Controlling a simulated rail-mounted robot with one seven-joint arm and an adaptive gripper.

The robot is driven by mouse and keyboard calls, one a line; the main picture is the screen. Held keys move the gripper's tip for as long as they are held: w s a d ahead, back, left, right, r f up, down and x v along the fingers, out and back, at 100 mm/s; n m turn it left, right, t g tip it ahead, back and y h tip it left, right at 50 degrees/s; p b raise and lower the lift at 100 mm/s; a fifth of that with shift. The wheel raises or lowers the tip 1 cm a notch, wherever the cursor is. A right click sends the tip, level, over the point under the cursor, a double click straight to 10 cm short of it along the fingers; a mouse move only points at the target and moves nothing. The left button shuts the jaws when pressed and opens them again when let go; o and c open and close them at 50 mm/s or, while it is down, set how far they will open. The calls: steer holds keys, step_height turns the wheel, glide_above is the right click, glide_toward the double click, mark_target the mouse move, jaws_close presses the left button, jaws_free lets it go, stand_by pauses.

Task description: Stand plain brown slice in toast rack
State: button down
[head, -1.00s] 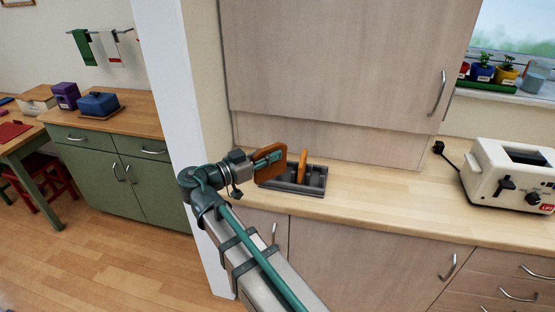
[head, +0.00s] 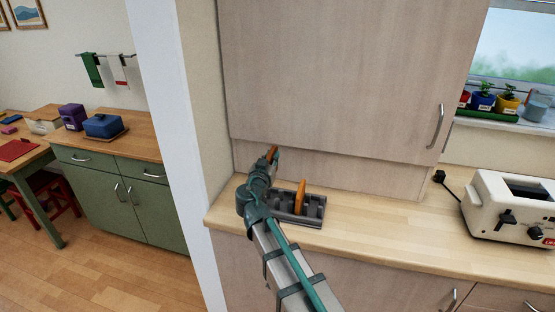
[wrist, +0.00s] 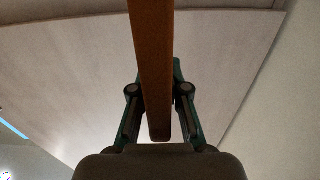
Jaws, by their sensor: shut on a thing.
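The brown slice (wrist: 153,70) is between the fingers of my gripper (wrist: 160,92), seen edge-on in the wrist view. In the head view my gripper (head: 272,158) is shut on the slice (head: 273,151), whose edge shows just past the fingers, above the left back of the rack. The dark grey toast rack (head: 312,212) stands on the counter. Another orange-brown slice (head: 301,193) stands upright in it. My arm hides the rack's left end.
A cream toaster (head: 490,205) stands at the right of the wooden counter (head: 390,225), with clear counter between it and the rack. A wall cupboard (head: 335,75) hangs low above the rack. A white wall edge (head: 170,130) is at the left.

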steer(key=shift+f+b, duration=0.2)
steer(key=shift+b, duration=0.7)
steer(key=shift+f+b, duration=0.15)
steer(key=shift+b, duration=0.2)
step_height(320, 180, down, 5)
steer(key=b, duration=0.7)
steer(key=shift+f, duration=0.1)
steer(key=shift+b, duration=2.1)
stand_by(1.0)
steer(key=shift+f+b, duration=1.9)
steer(key=shift+b, duration=0.75)
